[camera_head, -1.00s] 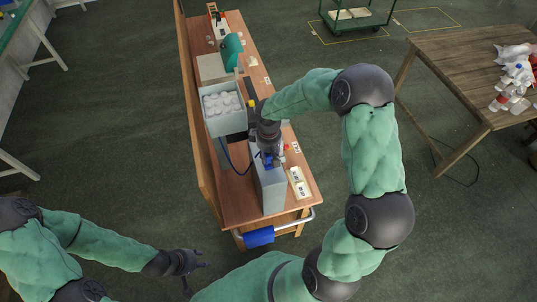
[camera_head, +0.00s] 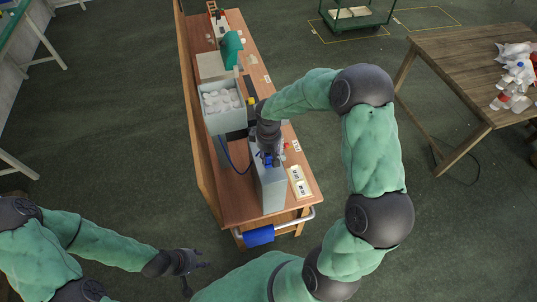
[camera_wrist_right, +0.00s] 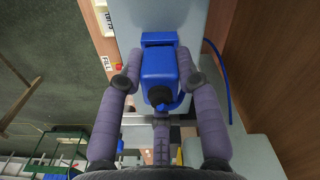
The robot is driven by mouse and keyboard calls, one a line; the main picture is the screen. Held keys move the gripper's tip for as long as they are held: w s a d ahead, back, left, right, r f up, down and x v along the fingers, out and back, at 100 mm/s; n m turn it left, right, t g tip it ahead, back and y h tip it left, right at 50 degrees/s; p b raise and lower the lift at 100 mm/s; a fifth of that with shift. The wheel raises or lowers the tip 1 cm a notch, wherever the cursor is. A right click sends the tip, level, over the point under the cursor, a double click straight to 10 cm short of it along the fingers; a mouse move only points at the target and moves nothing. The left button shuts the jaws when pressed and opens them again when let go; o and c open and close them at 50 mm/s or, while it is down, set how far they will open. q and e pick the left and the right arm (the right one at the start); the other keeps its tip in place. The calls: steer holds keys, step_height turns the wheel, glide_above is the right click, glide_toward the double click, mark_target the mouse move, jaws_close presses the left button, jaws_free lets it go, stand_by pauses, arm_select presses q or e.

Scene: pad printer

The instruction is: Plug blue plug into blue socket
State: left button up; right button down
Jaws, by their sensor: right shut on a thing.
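My right gripper (camera_head: 270,160) is at the grey box-shaped unit (camera_head: 272,190) on the bench. In the right wrist view my right gripper (camera_wrist_right: 156,78) is shut on the blue plug (camera_wrist_right: 160,68), with one finger on each side. The blue socket (camera_wrist_right: 158,38) is on the grey face just ahead of the plug. The plug lines up closely with it, and I cannot tell whether they touch or how deep the plug sits. A blue cable (camera_head: 230,158) hangs to the left of the unit. My left gripper (camera_head: 193,272) is open and empty, off the bench at lower left.
A grey bin (camera_head: 224,122) of white round pieces stands behind the unit. White label cards (camera_head: 299,181) lie on the bench's right side. A blue roll (camera_head: 259,236) hangs at the bench's near end. A wooden table (camera_head: 470,75) with bottles stands at right.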

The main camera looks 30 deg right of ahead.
steer(key=shift+f, duration=0.25)
steer(key=c, duration=0.8)
jaws_free()
steer(key=shift+c, duration=0.2)
steer(key=shift+o, duration=0.3)
step_height(320, 180, up, 12)
steer(key=shift+f, duration=0.1)
